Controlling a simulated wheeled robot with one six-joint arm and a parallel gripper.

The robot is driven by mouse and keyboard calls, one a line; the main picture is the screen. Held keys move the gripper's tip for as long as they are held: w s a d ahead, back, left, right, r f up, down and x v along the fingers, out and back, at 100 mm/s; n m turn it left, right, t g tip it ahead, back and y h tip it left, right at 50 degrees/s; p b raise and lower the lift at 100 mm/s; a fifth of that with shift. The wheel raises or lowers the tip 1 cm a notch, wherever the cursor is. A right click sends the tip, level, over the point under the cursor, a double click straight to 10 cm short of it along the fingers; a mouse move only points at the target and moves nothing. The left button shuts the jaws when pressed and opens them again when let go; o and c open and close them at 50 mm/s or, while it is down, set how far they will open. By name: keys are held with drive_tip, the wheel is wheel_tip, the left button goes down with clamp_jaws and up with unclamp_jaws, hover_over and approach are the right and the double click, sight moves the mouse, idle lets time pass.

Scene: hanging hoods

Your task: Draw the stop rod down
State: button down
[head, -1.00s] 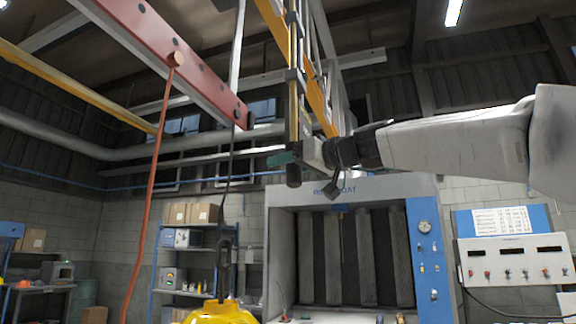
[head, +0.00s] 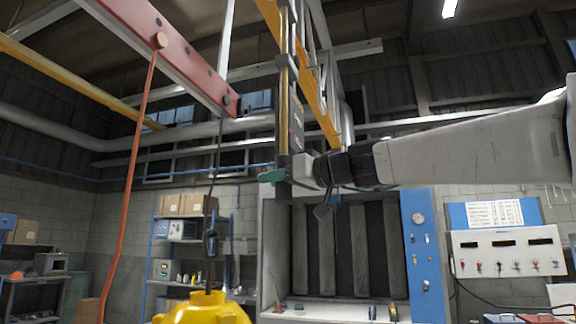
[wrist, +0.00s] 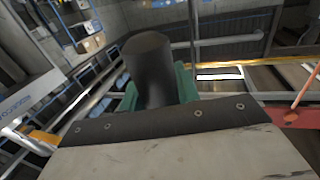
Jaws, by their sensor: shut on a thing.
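The stop rod (head: 284,95) hangs upright, a thin brass-coloured rod below the yellow overhead beam. My gripper (head: 277,174) is at its lower end, with green fingers closed there. In the wrist view a thick black cylindrical grip (wrist: 149,72) stands between the two green fingers of my gripper (wrist: 158,88), which press on its sides.
A red beam (head: 180,55) with a hanging orange cable (head: 132,180) is at the left. A black hook (head: 210,242) hangs above a yellow object (head: 203,311). A booth (head: 270,230) with a blue panel (head: 418,250) stands behind, and a control box (head: 507,250) at right.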

drive_tip(key=shift+f, duration=0.3)
drive_tip(key=c, duration=1)
unclamp_jaws()
drive_tip(key=shift+c, duration=0.2)
drive_tip(key=shift+d, duration=0.1)
drive_tip(key=shift+s+d+r, duration=0.1)
drive_tip(key=shift+s+d, duration=0.1)
drive_tip(key=shift+d, duration=0.1)
drive_tip(key=v, duration=0.7)
drive_tip(key=shift+a, duration=0.1)
